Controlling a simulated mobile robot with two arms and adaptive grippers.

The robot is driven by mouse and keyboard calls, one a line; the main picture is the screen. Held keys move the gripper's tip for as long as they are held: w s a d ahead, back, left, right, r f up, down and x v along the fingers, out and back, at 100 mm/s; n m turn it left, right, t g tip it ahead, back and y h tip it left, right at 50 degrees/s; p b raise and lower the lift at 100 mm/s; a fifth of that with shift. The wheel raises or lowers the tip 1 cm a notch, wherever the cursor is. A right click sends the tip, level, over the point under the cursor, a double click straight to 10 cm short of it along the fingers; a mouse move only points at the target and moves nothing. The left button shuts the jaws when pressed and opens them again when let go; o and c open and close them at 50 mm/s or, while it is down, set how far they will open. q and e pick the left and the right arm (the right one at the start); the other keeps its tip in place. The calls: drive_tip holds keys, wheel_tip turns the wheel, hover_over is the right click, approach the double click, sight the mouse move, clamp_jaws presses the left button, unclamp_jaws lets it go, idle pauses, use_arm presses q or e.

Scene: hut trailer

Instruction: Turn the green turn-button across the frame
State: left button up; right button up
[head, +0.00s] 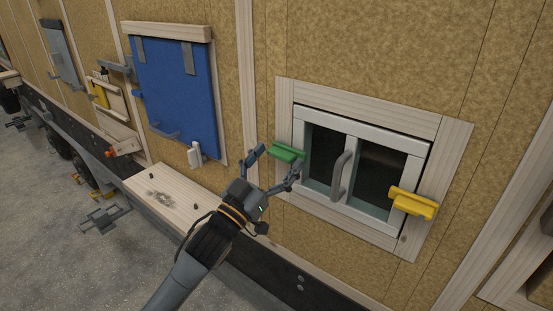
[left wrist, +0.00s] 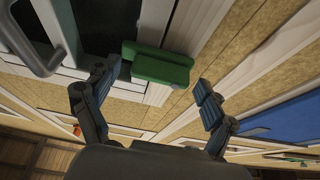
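The green turn-button (head: 287,152) sits on the left side of the pale wooden frame (head: 285,120) around a small white window (head: 325,118). In the head view it lies roughly level, its right end near the window's edge. My left gripper (head: 276,164) is open just in front of and below it, one finger on each side. In the left wrist view the green turn-button (left wrist: 158,64) shows ahead between the spread fingers (left wrist: 158,88); contact cannot be made out. A yellow turn-button (head: 413,203) sits on the frame's right side, reaching over the window's edge. My right gripper is not in view.
A grey handle (head: 342,176) stands out from the window. A blue panel (head: 178,85) hangs to the left, with a light grey latch (head: 195,155) below it. A wooden shelf (head: 165,192) juts out below, left of my left arm.

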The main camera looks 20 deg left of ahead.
use_arm(q)
drive_tip(key=v, duration=1.2)
idle(0.5)
